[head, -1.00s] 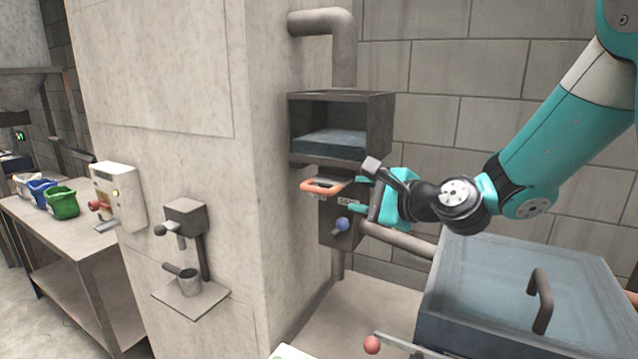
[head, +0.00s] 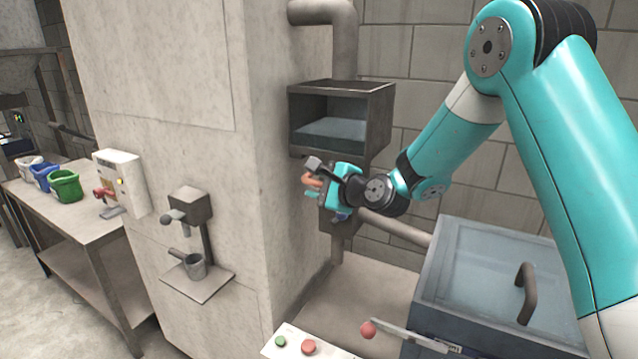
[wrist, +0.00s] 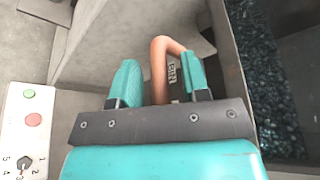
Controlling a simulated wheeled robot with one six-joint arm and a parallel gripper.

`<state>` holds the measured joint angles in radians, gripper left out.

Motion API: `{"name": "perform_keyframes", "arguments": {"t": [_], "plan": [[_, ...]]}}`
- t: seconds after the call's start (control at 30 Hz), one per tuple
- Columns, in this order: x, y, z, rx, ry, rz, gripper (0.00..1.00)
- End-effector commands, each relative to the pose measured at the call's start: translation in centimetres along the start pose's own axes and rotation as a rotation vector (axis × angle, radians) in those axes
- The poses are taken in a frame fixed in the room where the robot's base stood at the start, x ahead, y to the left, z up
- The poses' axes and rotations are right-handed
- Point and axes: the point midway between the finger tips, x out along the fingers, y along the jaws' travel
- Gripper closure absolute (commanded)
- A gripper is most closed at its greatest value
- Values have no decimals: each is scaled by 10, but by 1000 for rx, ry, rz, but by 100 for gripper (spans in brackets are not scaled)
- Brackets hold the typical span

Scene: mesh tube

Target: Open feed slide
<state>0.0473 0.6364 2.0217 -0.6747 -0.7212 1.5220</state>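The feed slide's orange loop handle (head: 313,180) is under the open-fronted hopper box (head: 341,120) on the wall. My gripper (head: 316,188) is at the handle, and its wrist partly hides the handle and the slide plate in the head view. In the wrist view the orange handle (wrist: 160,62) runs between my two teal fingers (wrist: 158,82). The fingers are apart with gaps at both sides of the bar, so my gripper is open around it. A label beside the handle is partly hidden.
A glass-lidded tank (head: 490,280) with a grey handle stands at the right. A panel with green and red buttons (head: 308,346) is at the bottom. A pipe (head: 395,228) runs below my wrist. A small spout with a cup (head: 194,266) is on the pillar.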

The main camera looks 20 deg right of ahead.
Motion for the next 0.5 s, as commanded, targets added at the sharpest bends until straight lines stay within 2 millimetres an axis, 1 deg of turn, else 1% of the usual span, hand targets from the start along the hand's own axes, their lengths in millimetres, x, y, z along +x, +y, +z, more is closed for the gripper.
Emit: {"name": "perform_keyframes", "arguments": {"t": [0.03, 0.07, 0.1, 0.17, 0.2, 0.37, 0.5], "plan": [[0, 0, 0, 0, 0, 0, 67], [0, 0, 0, 0, 0, 0, 74], [0, 0, 0, 0, 0, 0, 83], [0, 0, 0, 0, 0, 0, 97], [0, 0, 0, 0, 0, 0, 100], [-1, 1, 2, 0, 0, 1, 100], [-7, 12, 19, 1, -2, 4, 100]]}}
